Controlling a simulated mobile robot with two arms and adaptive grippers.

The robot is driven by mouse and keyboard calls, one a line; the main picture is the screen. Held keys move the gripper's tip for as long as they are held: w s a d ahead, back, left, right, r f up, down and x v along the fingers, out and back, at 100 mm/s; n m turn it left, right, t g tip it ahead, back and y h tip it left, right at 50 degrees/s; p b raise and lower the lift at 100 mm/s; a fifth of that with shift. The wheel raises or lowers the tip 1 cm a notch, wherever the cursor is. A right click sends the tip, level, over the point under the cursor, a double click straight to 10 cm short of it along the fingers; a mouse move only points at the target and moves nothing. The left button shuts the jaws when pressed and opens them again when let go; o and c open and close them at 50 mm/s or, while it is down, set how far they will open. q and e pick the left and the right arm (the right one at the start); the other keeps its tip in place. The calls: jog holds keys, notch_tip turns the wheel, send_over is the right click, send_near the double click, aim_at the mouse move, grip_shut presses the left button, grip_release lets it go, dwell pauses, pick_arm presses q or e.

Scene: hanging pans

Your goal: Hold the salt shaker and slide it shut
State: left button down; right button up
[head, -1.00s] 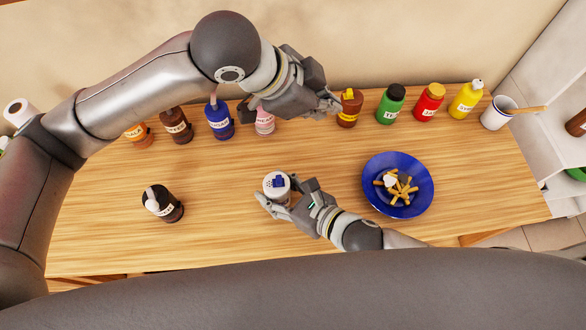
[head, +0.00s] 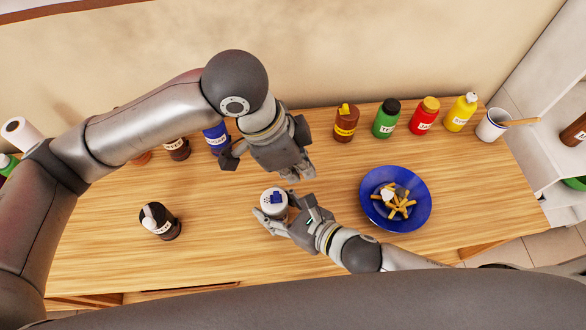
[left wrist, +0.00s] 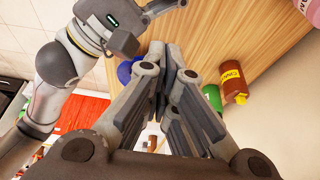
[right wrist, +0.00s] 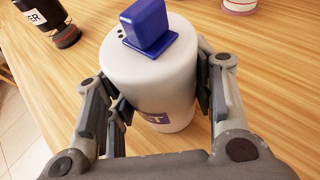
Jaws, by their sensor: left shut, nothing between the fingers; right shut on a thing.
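The white salt shaker (head: 273,206) stands upright near the middle of the wooden table in the head view. In the right wrist view the salt shaker (right wrist: 150,80) has a raised blue slider (right wrist: 148,28) on its top, with a few dark holes uncovered beside it. My right gripper (head: 272,221) is shut on the shaker's body, a finger on either side. My left gripper (head: 299,174) is shut and empty, just above and to the right of the shaker in the head view, apart from it. In the left wrist view its fingers (left wrist: 165,65) are together; the shaker is not visible there.
A blue plate (head: 418,218) with fries lies to the right. A dark bottle (head: 160,222) stands at the left. Brown (head: 346,123), green (head: 387,120), red (head: 424,117) and yellow (head: 460,112) bottles line the back edge, beside a white mug (head: 491,126). Table around the shaker is clear.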

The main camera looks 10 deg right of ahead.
aim_at(277, 197)
pick_arm(q)
notch_tip(277, 197, down, 7)
jog(key=a, duration=0.1)
jog(key=shift+a+f, duration=0.2)
jog(key=shift+a, duration=0.05)
dwell(0.4)
